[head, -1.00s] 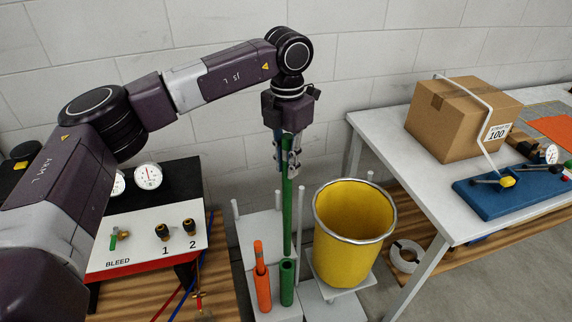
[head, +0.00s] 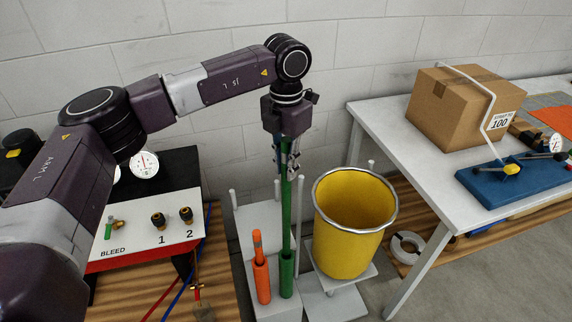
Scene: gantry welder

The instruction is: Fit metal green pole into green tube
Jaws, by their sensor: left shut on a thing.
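My left gripper (head: 287,153) is shut on the upper part of the green metal pole (head: 286,212), which hangs upright below it. The green tube (head: 287,281) stands upright on the grey stand, directly below the pole. The pole's lower end meets the tube's mouth and seems to be just inside it; how deep, I cannot tell. My right gripper is not in view.
An orange tube (head: 262,284) with an orange pole in it stands close left of the green tube. A yellow bucket (head: 350,240) is close on the right. A bleed panel (head: 140,235) is at left, a table (head: 432,190) at right.

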